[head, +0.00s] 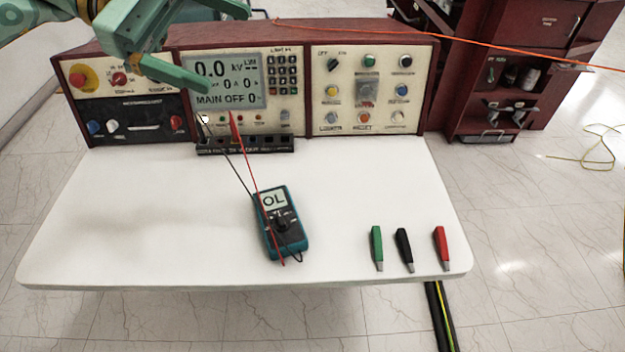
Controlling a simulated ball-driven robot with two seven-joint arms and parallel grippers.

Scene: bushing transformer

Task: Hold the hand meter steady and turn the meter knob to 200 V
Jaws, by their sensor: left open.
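The hand meter (294,239) is teal and dark, and lies face up on the white table, slightly tilted in the picture. Its display reads OL. The dark round meter knob (281,222) sits in the middle of its face; its exact setting is too small to read. A red and a black probe lead cross the meter. My left gripper (205,62) is green, open and empty. It is high at the upper left, in front of the control console and well apart from the meter. My right gripper is not in view.
A dark red console (432,80) with a screen, buttons and knobs stands along the table's back. Green (376,246), black (403,247) and red (441,246) clips lie at the front right of the white table (130,215). The table's left half is clear.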

